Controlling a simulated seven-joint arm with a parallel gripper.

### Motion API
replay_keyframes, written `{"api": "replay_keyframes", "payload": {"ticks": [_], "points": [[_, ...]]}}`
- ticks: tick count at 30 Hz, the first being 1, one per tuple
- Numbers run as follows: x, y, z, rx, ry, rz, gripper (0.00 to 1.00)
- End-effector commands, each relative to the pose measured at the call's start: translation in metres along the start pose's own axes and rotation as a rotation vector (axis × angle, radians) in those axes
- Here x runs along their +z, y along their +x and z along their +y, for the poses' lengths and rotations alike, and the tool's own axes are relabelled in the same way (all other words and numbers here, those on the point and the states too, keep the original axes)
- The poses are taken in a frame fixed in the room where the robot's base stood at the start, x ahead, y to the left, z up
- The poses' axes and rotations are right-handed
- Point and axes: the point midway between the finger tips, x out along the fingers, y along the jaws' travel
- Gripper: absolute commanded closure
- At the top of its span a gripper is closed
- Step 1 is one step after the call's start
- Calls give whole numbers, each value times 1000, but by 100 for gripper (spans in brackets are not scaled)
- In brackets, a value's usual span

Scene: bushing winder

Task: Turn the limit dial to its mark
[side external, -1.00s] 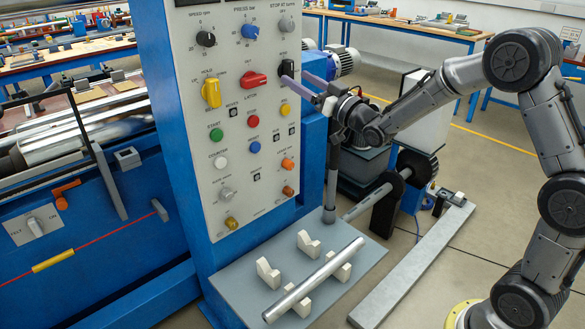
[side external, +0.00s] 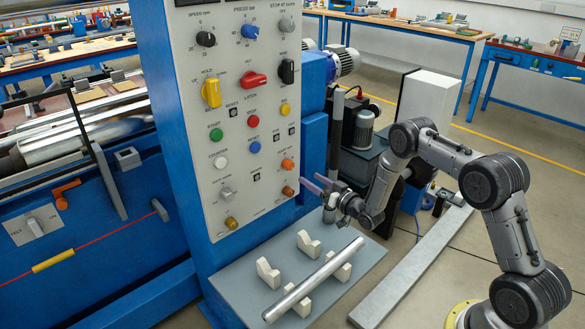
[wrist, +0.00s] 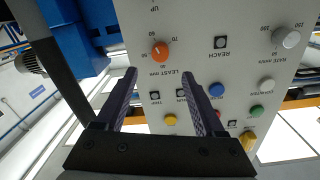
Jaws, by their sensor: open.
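The grey control panel (side external: 205,170) carries several knobs and buttons, and I cannot read which is labelled as the limit dial. An orange dial (side external: 287,164) with a millimetre scale is at its lower right; it also shows in the wrist view (wrist: 160,50), beyond the left fingertip. A grey dial (side external: 225,193) with its own scale is lower left; it shows at the upper right of the wrist view (wrist: 286,37). My gripper (side external: 310,182) is open and empty, in front of the panel's lower right edge. In the wrist view the fingers (wrist: 160,76) are apart, with nothing between them.
A grey shelf (side external: 235,285) below the panel holds several pale V-blocks (side external: 310,244) and a metal rod (side external: 313,281). A motor unit (side external: 362,130) stands behind my arm.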

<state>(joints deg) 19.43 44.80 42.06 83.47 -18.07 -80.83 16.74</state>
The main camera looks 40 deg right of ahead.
Motion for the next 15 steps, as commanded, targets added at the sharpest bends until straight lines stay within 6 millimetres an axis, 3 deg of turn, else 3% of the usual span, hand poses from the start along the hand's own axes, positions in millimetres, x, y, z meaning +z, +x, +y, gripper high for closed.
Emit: {"api": "replay_keyframes", "payload": {"ticks": [9,15], "points": [[0,63,-1,-2,-1,2,29],[0,90,0,0,0,0,29]]}}
